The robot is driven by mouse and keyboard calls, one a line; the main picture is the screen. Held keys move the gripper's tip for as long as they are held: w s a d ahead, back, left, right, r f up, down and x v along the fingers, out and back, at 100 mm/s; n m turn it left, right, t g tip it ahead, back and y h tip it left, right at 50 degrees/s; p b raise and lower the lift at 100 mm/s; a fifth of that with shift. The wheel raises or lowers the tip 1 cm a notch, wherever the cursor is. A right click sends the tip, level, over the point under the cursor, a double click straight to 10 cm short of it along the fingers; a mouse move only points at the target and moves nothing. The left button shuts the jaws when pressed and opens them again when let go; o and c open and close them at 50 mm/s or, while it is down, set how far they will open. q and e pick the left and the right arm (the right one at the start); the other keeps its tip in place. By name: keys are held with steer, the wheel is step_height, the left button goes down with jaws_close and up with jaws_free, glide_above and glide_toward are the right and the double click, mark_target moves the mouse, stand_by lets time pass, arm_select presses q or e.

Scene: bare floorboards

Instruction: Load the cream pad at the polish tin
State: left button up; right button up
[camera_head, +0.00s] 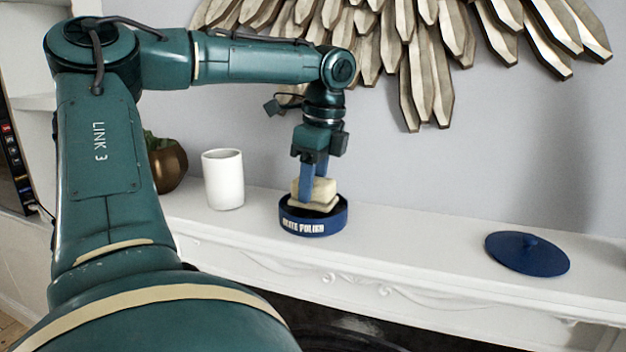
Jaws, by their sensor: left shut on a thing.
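The blue polish tin (313,226), with white lettering on its side, stands open on the white mantel shelf. My left gripper (313,180) points down over the tin, its blue fingers shut on the cream pad (322,190). The pad is at the tin's mouth, its lower part inside or just over the rim. I cannot tell whether it touches the polish, as the tin's near wall hides the inside. My right gripper is not in view.
A white cup (223,179) stands on the shelf left of the tin, and a brown pot (167,164) with a plant is farther left, partly behind my arm. A metal wall decoration (420,50) hangs above. The shelf between tin and lid is clear.

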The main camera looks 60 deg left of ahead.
arm_select(q)
steer(key=shift+f, duration=0.5)
stand_by(1.1)
steer(key=shift+r, duration=3.55)
